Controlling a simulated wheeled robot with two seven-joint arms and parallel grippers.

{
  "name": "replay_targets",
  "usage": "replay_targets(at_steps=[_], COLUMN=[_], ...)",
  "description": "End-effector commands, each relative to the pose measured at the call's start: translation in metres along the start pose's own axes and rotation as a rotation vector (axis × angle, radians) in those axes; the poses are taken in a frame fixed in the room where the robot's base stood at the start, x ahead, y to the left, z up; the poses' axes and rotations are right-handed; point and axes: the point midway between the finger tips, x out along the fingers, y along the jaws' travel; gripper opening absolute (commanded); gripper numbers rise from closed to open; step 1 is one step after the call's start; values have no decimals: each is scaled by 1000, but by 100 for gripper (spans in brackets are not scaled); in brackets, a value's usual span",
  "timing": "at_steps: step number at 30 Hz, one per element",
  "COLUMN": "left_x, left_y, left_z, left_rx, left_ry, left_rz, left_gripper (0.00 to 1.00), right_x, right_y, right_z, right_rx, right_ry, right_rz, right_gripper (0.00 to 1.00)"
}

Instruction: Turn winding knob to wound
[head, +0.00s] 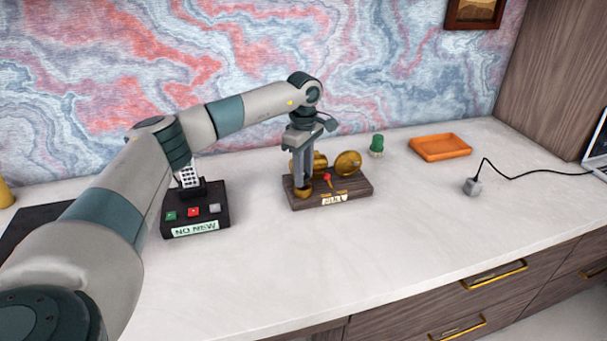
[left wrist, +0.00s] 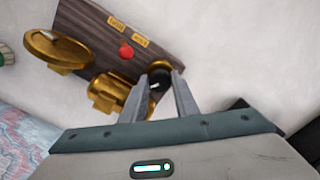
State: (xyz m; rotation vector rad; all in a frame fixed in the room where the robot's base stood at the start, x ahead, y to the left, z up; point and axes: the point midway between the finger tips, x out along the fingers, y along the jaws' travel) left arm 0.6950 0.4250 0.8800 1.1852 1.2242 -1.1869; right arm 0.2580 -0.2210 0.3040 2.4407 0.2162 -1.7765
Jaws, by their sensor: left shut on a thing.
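A music-box-like device on a dark wooden base (head: 357,188) stands on the desk. A round gold winding knob (head: 304,194) sits at its front left corner. My left gripper (head: 305,182) points straight down over this knob. In the left wrist view the fingertips (left wrist: 161,80) are shut on the winding knob (left wrist: 158,66), whose dark middle carries a light mark. The fingers hide part of it. A red lever (left wrist: 126,51) sits beside two small gold plates, too small to read surely. My right gripper is in neither view.
Behind the knob are a gold cylinder (left wrist: 108,93) and a gold disc (head: 348,163). A black button box (head: 195,224) stands left, under my left arm. A green object (head: 376,145), orange tray (head: 440,147) and grey cabled block (head: 472,187) lie right. The front desk is clear.

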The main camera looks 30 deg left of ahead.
Motion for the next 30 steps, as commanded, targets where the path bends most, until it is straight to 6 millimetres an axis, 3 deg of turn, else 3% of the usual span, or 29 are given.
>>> replay_targets(at_steps=[15,30], left_x=[-2,-3], left_y=[1,1], left_z=[-1,-1], left_rx=[405,492], left_ry=[1,2], left_rz=[6,6], left_gripper=[5,5], right_x=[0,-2], right_y=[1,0], right_z=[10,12], right_rx=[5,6], right_ry=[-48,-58], right_rz=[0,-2], right_gripper=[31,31])
